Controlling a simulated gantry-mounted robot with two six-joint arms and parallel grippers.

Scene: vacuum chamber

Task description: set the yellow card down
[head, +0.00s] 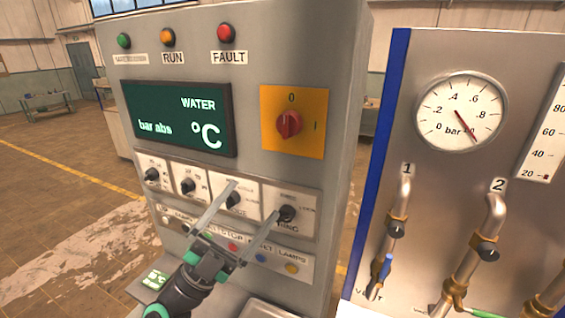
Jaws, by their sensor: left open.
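My left gripper (253,198) is in front of the lower part of the grey control cabinet (245,75). Its two long pale fingers are spread apart and nothing shows between them. The fingertips overlap the row of black knobs in the picture; I cannot tell whether they touch the panel. I see no loose yellow card. The only yellow flat piece is the square plate (312,145) behind the red rotary switch (289,124) on the cabinet front. My right gripper is not in view.
A pale ledge (272,309) juts out below the cabinet's buttons. To the right stands a metal panel (445,190) with a round gauge (462,111), pipes and valves. A blue strip (380,150) edges it. Open tiled floor (60,190) lies to the left.

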